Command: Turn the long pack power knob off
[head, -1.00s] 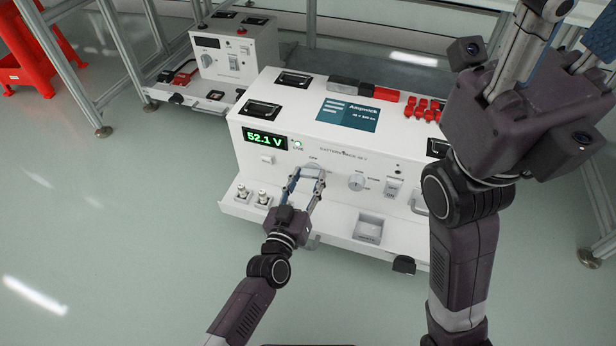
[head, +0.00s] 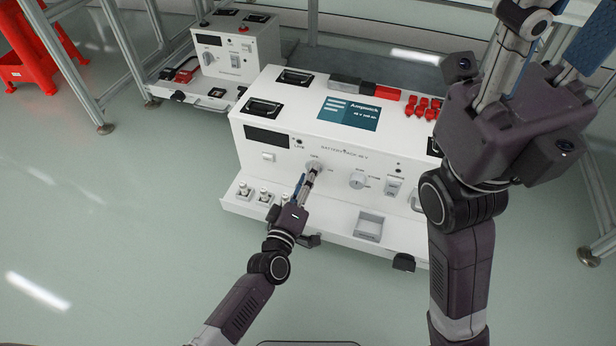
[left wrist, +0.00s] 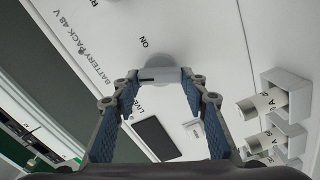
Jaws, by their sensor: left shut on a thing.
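The long pack is the large white box (head: 300,110) labelled BATTERY PACK 48 V. Its display (head: 268,137) is dark, and the LIVE lamp (head: 299,141) beside it is unlit. My left gripper (head: 311,175) is shut on the grey round power knob (head: 314,164) on the front panel. In the left wrist view, the fingertips hold the knob's grip bar (left wrist: 160,75) from both sides; ON is printed near the knob. My right gripper (head: 555,60) is raised at the upper right, fingers apart and empty, its tips partly out of frame.
The pack's front also has a second knob (head: 357,181), a rocker switch (head: 393,187), terminals on the lower ledge (head: 310,217) and an empty square holder (head: 369,226). A smaller white unit (head: 235,50) stands behind left. A red stand (head: 28,62) is far left; the left floor is clear.

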